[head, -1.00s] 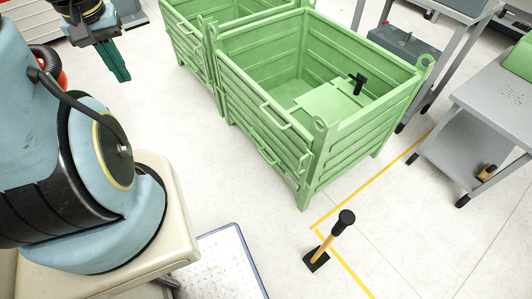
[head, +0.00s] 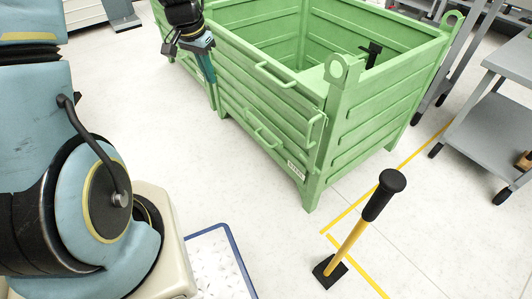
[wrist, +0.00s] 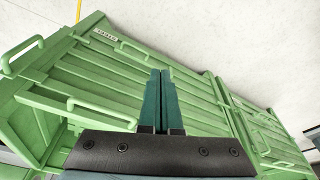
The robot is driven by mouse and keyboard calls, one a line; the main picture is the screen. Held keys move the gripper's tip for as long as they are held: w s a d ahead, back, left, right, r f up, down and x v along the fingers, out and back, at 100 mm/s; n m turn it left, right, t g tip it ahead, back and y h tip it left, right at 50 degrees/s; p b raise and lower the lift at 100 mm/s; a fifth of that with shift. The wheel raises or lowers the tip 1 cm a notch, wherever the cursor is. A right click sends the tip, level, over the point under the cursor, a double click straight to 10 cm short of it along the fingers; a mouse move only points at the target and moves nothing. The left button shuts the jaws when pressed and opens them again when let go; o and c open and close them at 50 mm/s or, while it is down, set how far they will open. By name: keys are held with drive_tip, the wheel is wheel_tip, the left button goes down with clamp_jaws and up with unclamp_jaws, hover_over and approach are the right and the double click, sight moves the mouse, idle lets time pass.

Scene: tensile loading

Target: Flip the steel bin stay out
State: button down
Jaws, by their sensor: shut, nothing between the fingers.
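The green steel bin (head: 262,100) stands in the middle of the head view, and its slatted side fills much of the wrist view (wrist: 110,80). Its side carries an upper loop handle (head: 275,75), a lower loop (head: 262,137) and an upright bar at the corner (head: 315,140). I cannot tell which of these is the stay. My gripper (head: 210,80) hangs with its teal fingers pointing down in front of the bin's left end. The fingers (wrist: 161,74) are together and empty in the wrist view. I cannot tell whether they touch the bin.
A second green bin adjoins on the left. A yellow-handled tool with a black grip (head: 372,210) stands on the floor at front right, near yellow floor lines. Grey carts (head: 490,135) stand on the right. A blue-edged mat (head: 238,262) lies by my base.

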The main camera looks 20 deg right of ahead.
drive_tip(key=d+f+m+b, duration=0.2)
drive_tip(key=d+f+b, duration=0.4)
drive_tip(key=f, duration=0.4)
drive_tip(key=d+f+m+h+b, duration=0.1)
drive_tip(key=d+f+m+b, duration=0.1)
drive_tip(key=d+f+b, duration=0.5)
wheel_tip(320, 180, down, 4)
drive_tip(key=shift+s+d+r+m+g, duration=0.15)
drive_tip(key=shift+d+m+g, duration=0.2)
drive_tip(key=shift+m+g, duration=0.05)
drive_tip(key=b+x, duration=0.4)
drive_tip(key=x, duration=0.6)
drive_tip(key=shift+b, duration=0.35)
